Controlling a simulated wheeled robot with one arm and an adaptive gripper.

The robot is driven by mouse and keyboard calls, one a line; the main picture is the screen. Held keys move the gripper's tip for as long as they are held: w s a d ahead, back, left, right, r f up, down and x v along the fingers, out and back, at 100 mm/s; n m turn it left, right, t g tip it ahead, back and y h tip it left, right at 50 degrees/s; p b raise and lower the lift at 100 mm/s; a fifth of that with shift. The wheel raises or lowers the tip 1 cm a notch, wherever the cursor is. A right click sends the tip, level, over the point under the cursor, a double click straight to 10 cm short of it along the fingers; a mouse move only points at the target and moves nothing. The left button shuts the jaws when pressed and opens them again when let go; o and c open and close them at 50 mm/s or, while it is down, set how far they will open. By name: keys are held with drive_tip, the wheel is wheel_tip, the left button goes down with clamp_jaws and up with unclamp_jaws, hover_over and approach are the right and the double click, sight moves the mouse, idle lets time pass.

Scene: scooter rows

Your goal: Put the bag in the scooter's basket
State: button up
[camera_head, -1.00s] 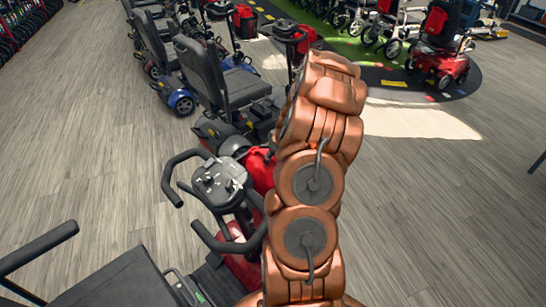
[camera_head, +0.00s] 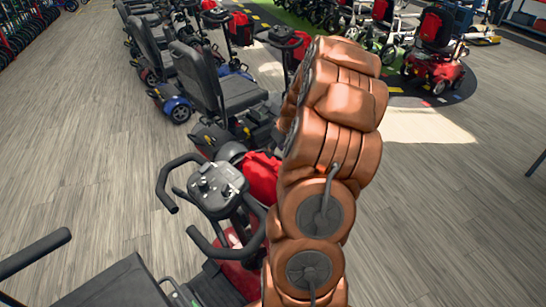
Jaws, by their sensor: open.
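A red bag-like thing (camera_head: 262,178) shows at the front of the nearest scooter, just past its handlebars (camera_head: 218,186). My arm covers its right side. I cannot tell whether it sits in a basket, and no basket rim can be made out there. My copper-coloured arm rises up the middle of the head view, just right of the handlebars. My gripper is not visible, and the arm hides whatever lies behind it.
A row of parked scooters with black seats (camera_head: 195,75) runs away at the left. More red bags (camera_head: 241,28) show on scooters farther back. A red scooter (camera_head: 438,65) stands at the upper right. The grey wooden floor (camera_head: 450,215) on the right is clear.

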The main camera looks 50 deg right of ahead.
drive_tip(key=shift+n+g+y, duration=0.6)
drive_tip(key=shift+g+y, duration=0.1)
drive_tip(key=shift+y, duration=0.1)
drive_tip(key=a+r, duration=0.2)
drive_tip(key=a, duration=0.3)
drive_tip(key=a+r, duration=0.3)
drive_tip(key=a, duration=0.3)
drive_tip(key=a+r, duration=0.3)
drive_tip(key=a, duration=0.3)
drive_tip(key=shift+s+b, duration=0.25)
drive_tip(key=shift+b, duration=0.15)
drive_tip(key=s+a+r+g, duration=0.1)
drive_tip(key=s+a+g, duration=0.1)
drive_tip(key=s+a, duration=0.65)
drive_tip(key=s+a+r+g, duration=0.15)
drive_tip(key=s+a, duration=0.35)
drive_tip(key=a, duration=0.7)
drive_tip(key=s+a+g+h, duration=0.1)
drive_tip(key=s+a, duration=0.1)
drive_tip(key=s, duration=0.9)
drive_tip(key=shift+s+a, duration=0.2)
drive_tip(key=shift+a, duration=0.2)
drive_tip(key=shift+g, duration=0.25)
drive_tip(key=shift+c, duration=0.5)
